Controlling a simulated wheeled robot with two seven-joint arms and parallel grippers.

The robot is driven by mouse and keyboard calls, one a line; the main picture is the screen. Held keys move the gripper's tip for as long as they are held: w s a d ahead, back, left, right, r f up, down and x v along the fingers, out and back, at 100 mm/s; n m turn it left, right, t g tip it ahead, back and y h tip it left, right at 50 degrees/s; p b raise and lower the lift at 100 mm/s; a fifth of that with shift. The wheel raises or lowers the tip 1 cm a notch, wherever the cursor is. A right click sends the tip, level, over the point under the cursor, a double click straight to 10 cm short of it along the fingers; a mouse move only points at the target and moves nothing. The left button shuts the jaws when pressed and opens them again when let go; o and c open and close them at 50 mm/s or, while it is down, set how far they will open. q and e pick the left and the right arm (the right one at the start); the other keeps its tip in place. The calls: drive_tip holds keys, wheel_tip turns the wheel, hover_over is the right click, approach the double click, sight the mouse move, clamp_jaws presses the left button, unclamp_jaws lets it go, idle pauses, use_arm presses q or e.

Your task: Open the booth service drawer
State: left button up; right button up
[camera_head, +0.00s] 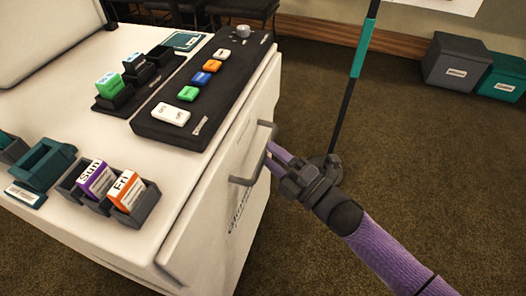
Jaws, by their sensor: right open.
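The service drawer (222,229) is the white front panel on the right side of the white booth counter. It bears a grey bar handle (245,180) and dark lettering that is partly hidden. My right gripper (275,155) comes in from the lower right on a purple arm. Its fingers reach up to the handle and it is open. I cannot tell whether the fingers touch the bar or straddle it. The panel's upper edge stands beside the counter top; I cannot tell how far the drawer is out. My left gripper is not in view.
On the counter (100,140) are a black panel (215,80) with coloured buttons and a knob, and several small holders with cards. A stand with a black and teal pole (349,90) rises just behind my right gripper. Grey and teal bins (457,62) sit far right. Carpet to the right is clear.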

drive_tip(key=shift+b+x, duration=0.3)
drive_tip(key=shift+x, duration=0.9)
clamp_jaws()
idle(0.6)
